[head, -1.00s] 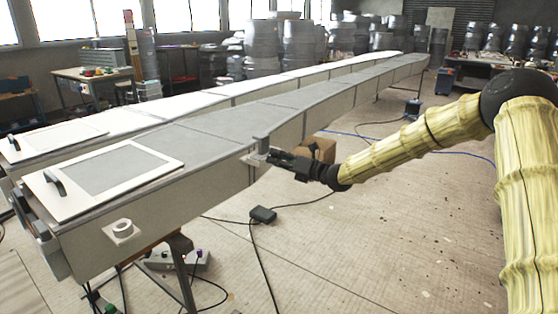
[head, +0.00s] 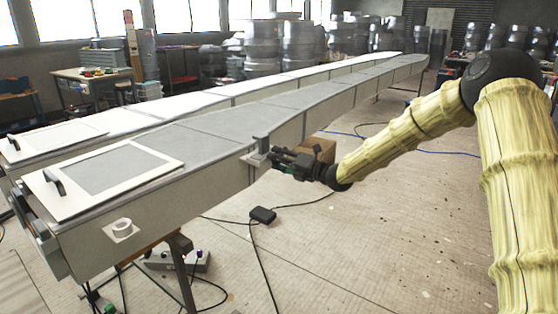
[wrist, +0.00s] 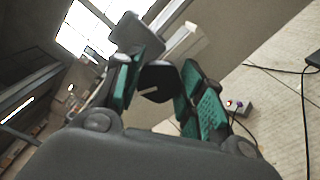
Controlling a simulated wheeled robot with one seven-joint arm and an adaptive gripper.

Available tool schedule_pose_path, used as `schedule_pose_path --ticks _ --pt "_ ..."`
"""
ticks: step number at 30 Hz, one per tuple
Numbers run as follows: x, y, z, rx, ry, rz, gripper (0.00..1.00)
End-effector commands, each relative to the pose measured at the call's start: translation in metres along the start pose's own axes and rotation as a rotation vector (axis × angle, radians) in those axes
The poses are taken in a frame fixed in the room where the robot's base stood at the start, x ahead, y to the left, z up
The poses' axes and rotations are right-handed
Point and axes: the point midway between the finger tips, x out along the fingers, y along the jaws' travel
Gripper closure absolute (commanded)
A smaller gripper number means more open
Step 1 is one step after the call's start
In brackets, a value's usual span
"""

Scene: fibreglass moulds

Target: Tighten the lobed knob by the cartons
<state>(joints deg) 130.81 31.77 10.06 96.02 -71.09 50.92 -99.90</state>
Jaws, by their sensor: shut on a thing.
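The lobed knob (wrist: 158,76) is dark with a short pale mark on its face. In the wrist view it sits between the teal-padded fingers of my gripper (wrist: 158,90), which is shut on it. In the head view my gripper (head: 274,157) reaches left to a small grey bracket (head: 261,143) on the side of the long grey mould (head: 215,172). The knob itself is hidden by the fingers there. A brown carton (head: 328,152) shows partly behind my gripper.
A white framed panel with a black handle (head: 103,172) lies on the mould's near end. A black box with cables (head: 263,215) and a grey switch box (head: 190,262) lie on the floor. The floor to the right is mostly open.

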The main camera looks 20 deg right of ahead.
Motion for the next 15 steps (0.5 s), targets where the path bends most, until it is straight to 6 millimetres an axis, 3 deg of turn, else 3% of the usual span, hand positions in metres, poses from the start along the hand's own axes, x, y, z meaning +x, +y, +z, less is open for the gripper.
schedule_pose_path --ticks 15 --pt "-0.0001 -0.0003 0.0002 0.489 0.001 -0.002 0.85"
